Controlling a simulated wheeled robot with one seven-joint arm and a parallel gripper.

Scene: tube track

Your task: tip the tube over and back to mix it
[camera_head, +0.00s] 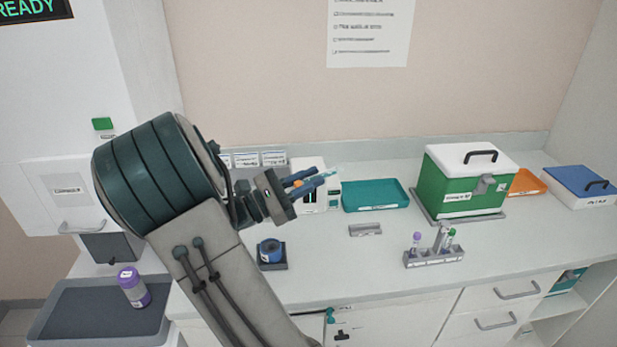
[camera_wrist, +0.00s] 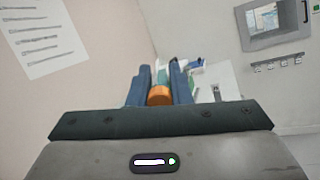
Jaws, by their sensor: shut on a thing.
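My gripper (camera_head: 318,180) is raised above the back of the counter, its fingers pointing right and slightly up. It is shut on a tube with an orange cap (camera_head: 298,183). The cap lies between the fingers near the palm, and a pale teal end (camera_head: 333,170) shows at the fingertips. The tube appears to lie on its side, cap to the left. In the wrist view the orange cap (camera_wrist: 159,96) sits between the two blue fingers, with a teal part beyond it. The fingers hide most of the tube, so its contents cannot be seen.
A grey rack (camera_head: 434,259) holds purple- and green-capped tubes. A blue round holder (camera_head: 271,252) stands below my gripper. A white device (camera_head: 334,194) is behind it. A teal tray (camera_head: 375,197) and green box (camera_head: 460,187) stand right. A purple-capped container (camera_head: 132,289) stands in a left bin.

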